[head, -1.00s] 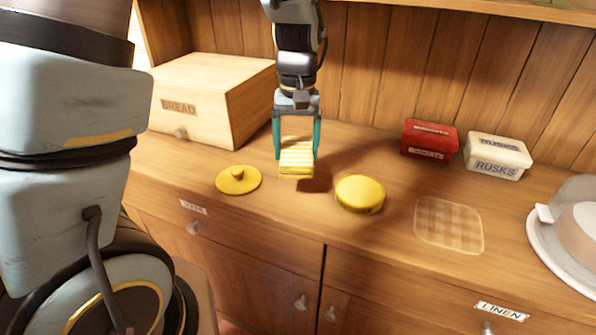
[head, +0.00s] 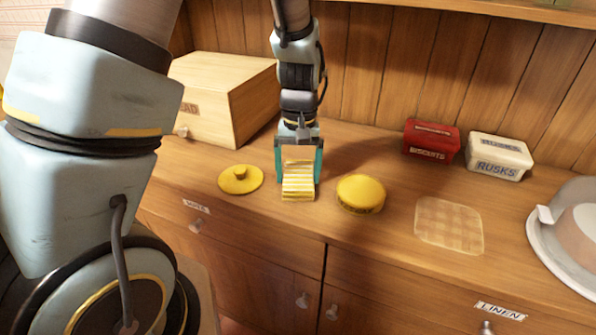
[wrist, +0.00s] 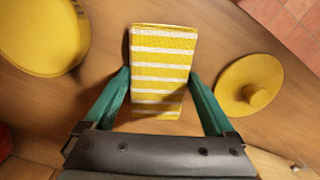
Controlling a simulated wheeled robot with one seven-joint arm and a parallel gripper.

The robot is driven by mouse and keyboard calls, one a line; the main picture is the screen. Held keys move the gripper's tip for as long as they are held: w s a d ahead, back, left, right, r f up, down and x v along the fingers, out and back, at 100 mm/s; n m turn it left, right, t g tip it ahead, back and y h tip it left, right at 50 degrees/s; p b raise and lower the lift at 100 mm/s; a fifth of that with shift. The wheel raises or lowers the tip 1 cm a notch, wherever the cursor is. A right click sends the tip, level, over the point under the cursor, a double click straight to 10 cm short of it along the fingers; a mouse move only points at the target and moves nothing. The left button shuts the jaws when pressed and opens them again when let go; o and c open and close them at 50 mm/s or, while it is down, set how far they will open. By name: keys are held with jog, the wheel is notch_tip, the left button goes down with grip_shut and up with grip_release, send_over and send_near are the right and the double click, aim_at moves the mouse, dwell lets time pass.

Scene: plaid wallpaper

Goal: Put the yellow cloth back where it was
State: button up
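The yellow cloth (head: 298,187), folded and white-striped, is between the fingers of my gripper (head: 298,170) in the head view. In the wrist view the cloth (wrist: 162,65) fills the space between the green fingertips of my gripper (wrist: 159,76), which meet its two sides. My gripper is shut on it. The cloth is low over the wooden counter (head: 330,235), between a yellow knobbed lid and a round yellow tin. I cannot tell whether its underside touches the counter.
The knobbed lid (head: 240,179) is close on the left, the yellow tin (head: 361,194) close on the right. A pale checked square (head: 449,226) lies farther right. Behind stand a bread box (head: 225,95), a red biscuits tin (head: 431,140) and a white rusks tin (head: 498,158). A domed dish (head: 575,228) stands far right.

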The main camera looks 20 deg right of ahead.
aim_at(299, 172)
jog(key=shift+o, duration=0.6)
jog(key=shift+r, duration=0.15)
notch_tip(299, 172, up, 12)
jog(key=b, duration=0.2)
jog(key=a+f+n+t, duration=0.1)
jog(key=a+f, duration=0.1)
jog(key=a, duration=1)
jog(key=a+f+n+t, duration=0.1)
jog(key=a+f, duration=0.2)
jog(key=a, duration=1)
jog(key=shift+w+a+n+h, duration=0.25)
jog(key=shift+w+n+h, duration=0.05)
jog(key=shift+w+n, duration=0.15)
